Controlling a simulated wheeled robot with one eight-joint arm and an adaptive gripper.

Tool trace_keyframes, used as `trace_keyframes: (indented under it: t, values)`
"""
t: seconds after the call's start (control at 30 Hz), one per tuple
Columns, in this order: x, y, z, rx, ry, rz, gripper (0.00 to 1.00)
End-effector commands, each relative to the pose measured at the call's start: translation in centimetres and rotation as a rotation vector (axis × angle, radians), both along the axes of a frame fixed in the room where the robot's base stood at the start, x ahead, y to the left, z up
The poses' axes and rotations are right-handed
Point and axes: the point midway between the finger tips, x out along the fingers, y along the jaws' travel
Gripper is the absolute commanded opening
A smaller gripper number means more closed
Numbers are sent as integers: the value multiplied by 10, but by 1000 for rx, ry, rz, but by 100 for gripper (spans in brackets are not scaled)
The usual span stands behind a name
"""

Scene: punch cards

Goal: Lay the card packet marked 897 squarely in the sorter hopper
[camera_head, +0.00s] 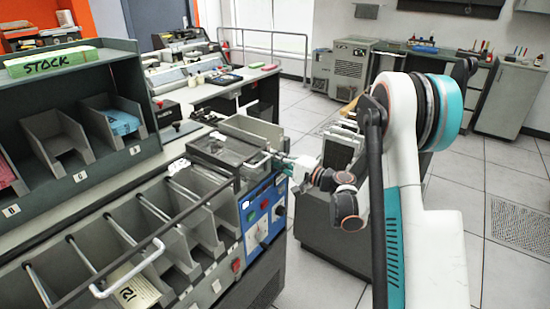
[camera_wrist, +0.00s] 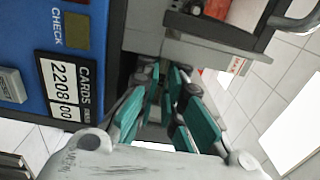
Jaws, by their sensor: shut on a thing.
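My gripper (camera_head: 284,160) is at the right end of the sorter, above its blue control panel (camera_head: 265,213) and beside a dark, tray-like box on top that looks like the hopper (camera_head: 222,150). A pale bar (camera_head: 258,163) at that box's edge lies close to my fingertips. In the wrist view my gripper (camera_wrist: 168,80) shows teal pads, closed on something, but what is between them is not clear. The card counter (camera_wrist: 68,88) on the blue panel reads 2208 00. No packet marked 897 can be made out in either view.
Sorter pockets (camera_head: 150,235) run along the front left under a rail; one holds a numbered card packet (camera_head: 137,291). The stock shelf (camera_head: 60,130) with slots stands at the left. Tiled floor is free further right.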

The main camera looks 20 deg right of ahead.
Motion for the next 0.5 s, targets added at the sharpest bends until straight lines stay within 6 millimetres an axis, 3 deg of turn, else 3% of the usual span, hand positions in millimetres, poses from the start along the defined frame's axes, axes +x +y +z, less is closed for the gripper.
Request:
trace_keyframes:
  t: [0.2, 0.23, 0.3, 0.5]
  values:
    - [0, 0, 0, 0, 0, 0, 0]
    - [0, 0, 0, 0, 0, 0, 15]
    - [0, 0, 0, 0, 0, 0, 31]
    - [0, 0, 0, 0, 0, 0, 32]
